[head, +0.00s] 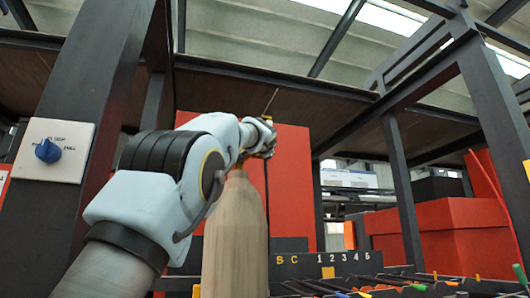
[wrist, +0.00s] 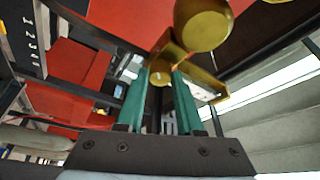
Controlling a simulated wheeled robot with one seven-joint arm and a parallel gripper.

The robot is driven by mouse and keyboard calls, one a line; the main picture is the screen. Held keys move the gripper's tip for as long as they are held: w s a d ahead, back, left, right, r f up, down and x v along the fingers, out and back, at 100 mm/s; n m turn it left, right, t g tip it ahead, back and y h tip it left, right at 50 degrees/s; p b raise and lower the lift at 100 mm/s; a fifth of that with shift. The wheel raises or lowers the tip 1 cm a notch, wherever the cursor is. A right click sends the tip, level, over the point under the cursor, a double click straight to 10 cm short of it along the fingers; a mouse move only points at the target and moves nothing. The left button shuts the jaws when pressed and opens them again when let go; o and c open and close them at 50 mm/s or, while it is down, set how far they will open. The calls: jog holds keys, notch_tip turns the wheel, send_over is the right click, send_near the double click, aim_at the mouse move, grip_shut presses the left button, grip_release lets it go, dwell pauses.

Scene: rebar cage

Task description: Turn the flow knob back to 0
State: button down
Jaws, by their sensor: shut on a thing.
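My gripper (head: 262,138) is at the brass fitting above the tan cylinder (head: 235,240) in the head view. In the wrist view its two green fingers (wrist: 162,75) are closed on a small part of the brass fitting (wrist: 203,25), which has a round brass body and a bracket-like arm with a pale face. The gripped part is mostly hidden between the fingers, and any scale mark on it cannot be read. A blue knob (head: 48,150) sits on a white plate (head: 53,168) on the dark post at the left, apart from my gripper; its lettering is too small to read.
A red panel (head: 291,180) stands behind the cylinder. A dark board marked with letters and digits (head: 330,264) and a rack of rods (head: 400,284) lie at lower right. Dark posts (head: 400,180) and beams frame the space. Red boxes (head: 440,235) stand at right.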

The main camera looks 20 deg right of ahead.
jog(key=c, duration=0.5)
grip_release()
jog(key=shift+c, duration=0.2)
jog(key=b+v, duration=0.7)
jog(key=v, duration=0.3)
jog(key=shift+s+a, duration=0.15)
jog(key=shift+s, duration=0.2)
jog(key=shift+f, duration=0.15)
